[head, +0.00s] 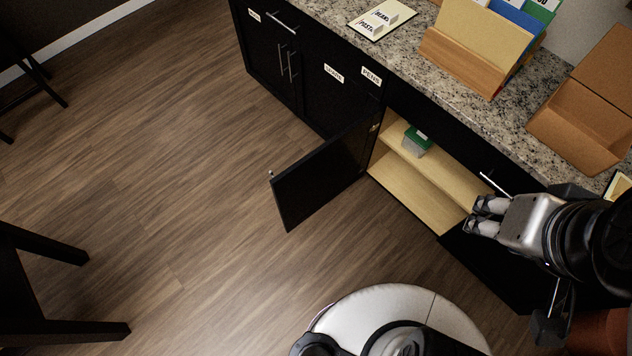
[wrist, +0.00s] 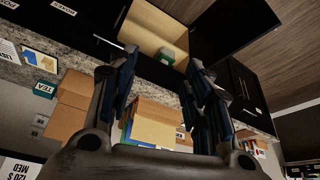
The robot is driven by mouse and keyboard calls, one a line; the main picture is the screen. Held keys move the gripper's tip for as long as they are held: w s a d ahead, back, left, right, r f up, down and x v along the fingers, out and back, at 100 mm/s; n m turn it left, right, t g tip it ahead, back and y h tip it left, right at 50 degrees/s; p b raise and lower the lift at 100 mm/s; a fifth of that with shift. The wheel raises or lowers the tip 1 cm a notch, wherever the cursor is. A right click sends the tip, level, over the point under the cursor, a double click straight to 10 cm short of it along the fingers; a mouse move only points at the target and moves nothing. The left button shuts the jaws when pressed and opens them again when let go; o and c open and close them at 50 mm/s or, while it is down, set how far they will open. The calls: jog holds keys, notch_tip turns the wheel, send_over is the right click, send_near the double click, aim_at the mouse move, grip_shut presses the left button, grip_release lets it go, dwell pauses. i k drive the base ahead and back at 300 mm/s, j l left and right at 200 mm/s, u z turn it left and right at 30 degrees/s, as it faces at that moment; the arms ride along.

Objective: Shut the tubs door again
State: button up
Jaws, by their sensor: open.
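A black cabinet door (head: 325,175) stands wide open, swung out over the floor from its hinge side. It also shows in the wrist view (wrist: 232,38), upper right. I cannot read a tubs label on it. The open cabinet (head: 412,197) has pale wood inside and a shelf. A grey box with a green lid (head: 416,142) sits on the shelf. My gripper (head: 473,214) is open and empty at the cabinet's right side, well apart from the door. Its two fingers (wrist: 160,66) spread in the wrist view with nothing between them.
The granite counter (head: 408,62) above holds a wooden file holder (head: 465,62), a brown open box (head: 582,122) and a label card (head: 382,18). Shut black cabinets (head: 325,98) continue left. Wood floor (head: 170,170) is clear left of the door. Dark furniture (head: 50,290) stands lower left.

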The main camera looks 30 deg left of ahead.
aim_at(303, 188)
jog(key=k+z, duration=0.15)
jog(key=z, duration=0.25)
jog(key=k+j+z, duration=0.1)
jog(key=z, duration=0.25)
jog(key=k+z, duration=0.15)
jog(key=z, duration=0.25)
jog(key=k+j, duration=0.1)
jog(key=j, duration=0.55)
jog(key=k+j, duration=0.1)
jog(key=j, duration=0.55)
jog(key=k+j, duration=0.1)
jog(key=j, duration=0.55)
jog(key=k+j, duration=0.1)
jog(key=j, duration=0.55)
jog(key=k+j, duration=0.1)
jog(key=j, duration=0.55)
jog(key=k+l, duration=0.7)
